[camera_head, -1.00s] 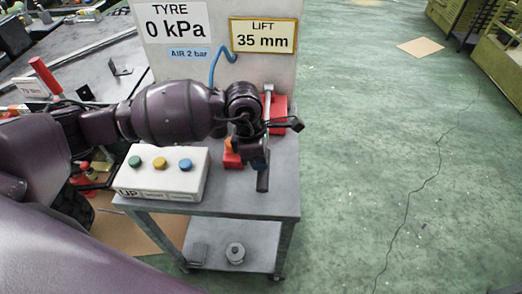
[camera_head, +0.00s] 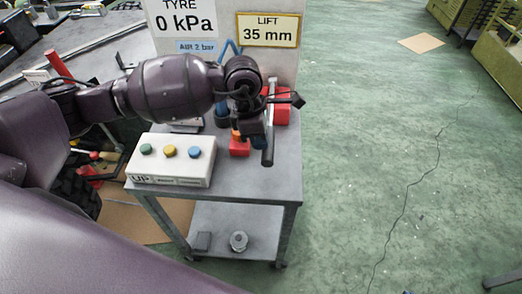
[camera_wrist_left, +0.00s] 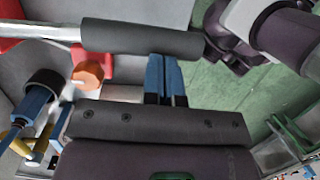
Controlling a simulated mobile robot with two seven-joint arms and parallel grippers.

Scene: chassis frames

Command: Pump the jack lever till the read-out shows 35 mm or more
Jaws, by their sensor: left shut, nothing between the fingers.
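The jack lever (camera_head: 271,88) is a silver bar with a dark grip (camera_head: 267,157), rising from a red jack body (camera_head: 283,108) on the cart. The LIFT read-out (camera_head: 267,29) shows 35 mm. My left gripper (camera_head: 256,134) is beside the lever's grip, partly hidden by its own wrist. In the left wrist view its blue fingers (camera_wrist_left: 164,75) are shut and empty. Their tips are right at the edge of the dark grip (camera_wrist_left: 145,37); I cannot tell whether they touch it. My right gripper is not in view.
A white button box (camera_head: 172,160) with green, yellow and blue buttons stands at the cart's front left. A red block with an orange top (camera_head: 239,146) is close to my gripper. The TYRE sign (camera_head: 183,19) shows 0 kPa. The green floor (camera_head: 380,150) right of the cart is clear.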

